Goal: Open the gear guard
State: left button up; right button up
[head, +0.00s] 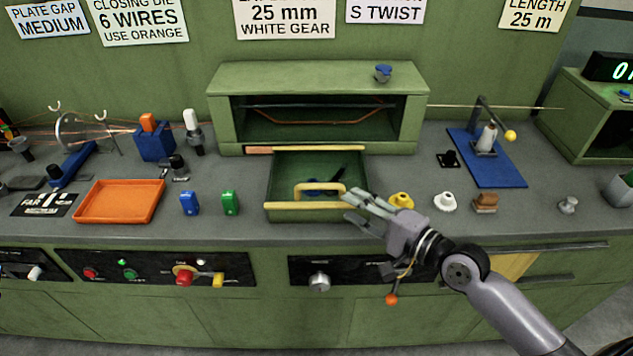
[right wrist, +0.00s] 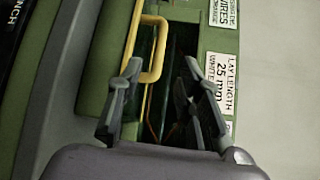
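The gear guard (head: 292,211) is a green drawer-like front with yellow edging, standing out from the green gear housing (head: 225,125). A gap shows behind its front, with dark and blue parts inside. Its yellow handle (head: 320,187) arches above the front edge and also shows in the right wrist view (right wrist: 157,50). My right gripper (head: 358,208) is just right of the handle, fingers spread and empty. In the right wrist view the handle lies at or just beyond the open fingertips (right wrist: 162,75); contact cannot be told. My left gripper is out of view.
Yellow (head: 401,200), white (head: 445,202) and brown (head: 485,203) parts stand right of my right gripper. Blue (head: 189,203) and green (head: 230,203) blocks and an orange tray (head: 118,202) are to the left. A control panel with a knob (head: 319,282) is below the bench edge.

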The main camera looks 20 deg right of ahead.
aim_at(321, 189)
jog(key=p+x, duration=0.1)
jog(key=x, duration=1)
jog(key=shift+w+a+f, duration=0.15)
jog(key=shift+w+a, duration=0.05)
grip_shut()
dwell(0.4)
